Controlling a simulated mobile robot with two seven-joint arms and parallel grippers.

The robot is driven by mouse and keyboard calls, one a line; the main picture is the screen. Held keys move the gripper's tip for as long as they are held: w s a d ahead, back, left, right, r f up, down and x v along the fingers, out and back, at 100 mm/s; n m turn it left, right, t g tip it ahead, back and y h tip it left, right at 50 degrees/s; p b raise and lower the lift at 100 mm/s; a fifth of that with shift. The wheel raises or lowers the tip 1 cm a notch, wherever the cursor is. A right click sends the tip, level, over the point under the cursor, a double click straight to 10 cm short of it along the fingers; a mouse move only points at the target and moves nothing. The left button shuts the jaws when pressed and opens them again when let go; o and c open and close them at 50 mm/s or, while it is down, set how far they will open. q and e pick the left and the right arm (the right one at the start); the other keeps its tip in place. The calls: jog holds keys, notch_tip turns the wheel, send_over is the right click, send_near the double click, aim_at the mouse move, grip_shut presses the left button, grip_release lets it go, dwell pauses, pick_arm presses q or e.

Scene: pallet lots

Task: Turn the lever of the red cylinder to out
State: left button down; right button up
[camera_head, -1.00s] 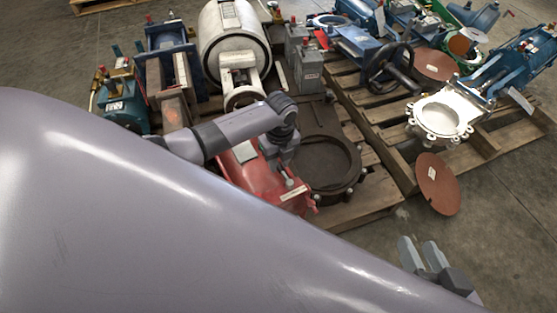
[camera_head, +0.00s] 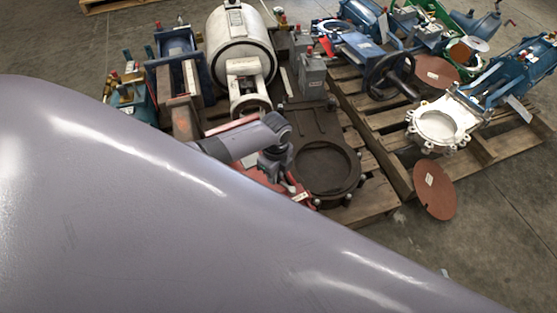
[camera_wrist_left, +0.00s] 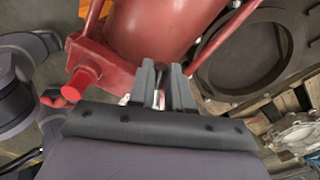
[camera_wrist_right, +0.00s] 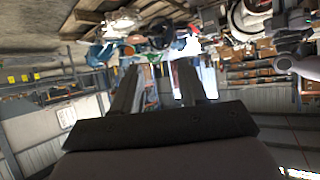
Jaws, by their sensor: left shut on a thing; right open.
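The red cylinder (camera_head: 297,188) lies beside the dark round flange, mostly hidden behind my left arm in the head view. In the left wrist view the red cylinder (camera_wrist_left: 165,30) fills the top middle, with a red bracket and round red knob at left. My left gripper (camera_head: 276,168) is low over it; in its wrist view the fingers (camera_wrist_left: 160,80) are shut on a thin, pale lever part (camera_wrist_left: 158,99) close to the cylinder's end. The lever is mostly hidden between the fingers. My right gripper (camera_wrist_right: 158,75) is open and empty, pointing away from the cylinder.
A dark flange plate (camera_head: 352,165) lies right of the cylinder on a wooden pallet (camera_head: 372,205). A white tank (camera_head: 238,45) and blue valves stand behind. A brown disc (camera_head: 434,190) leans near a white valve ring (camera_head: 438,125). Concrete floor is free at the lower right.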

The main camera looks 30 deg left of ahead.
pick_arm(q)
jog(key=shift+s+r+n+p, duration=0.1)
jog(key=shift+s+n+p, duration=0.35)
jog(key=shift+n+p, duration=0.3)
jog(key=shift+s+n+p, duration=0.4)
jog(key=shift+n+p, duration=0.2)
jog(key=shift+n, duration=0.25)
pick_arm(e)
jog(key=shift+s+d+f+m+g+h, duration=0.15)
jog(key=shift+s+d, duration=0.1)
jog(key=shift+d, duration=0.3)
jog(key=shift+s+d+f+m+g+h, duration=0.15)
jog(key=shift+s+d, duration=0.1)
jog(key=shift+d, duration=0.25)
pick_arm(q)
jog(key=shift+s, duration=0.1)
pick_arm(e)
jog(key=shift+s+d+f, duration=0.1)
jog(key=shift+d+f, duration=0.05)
jog(key=shift+f, duration=0.05)
pick_arm(q)
jog(key=c, duration=1.1)
grip_release()
jog(key=shift+o, duration=0.2)
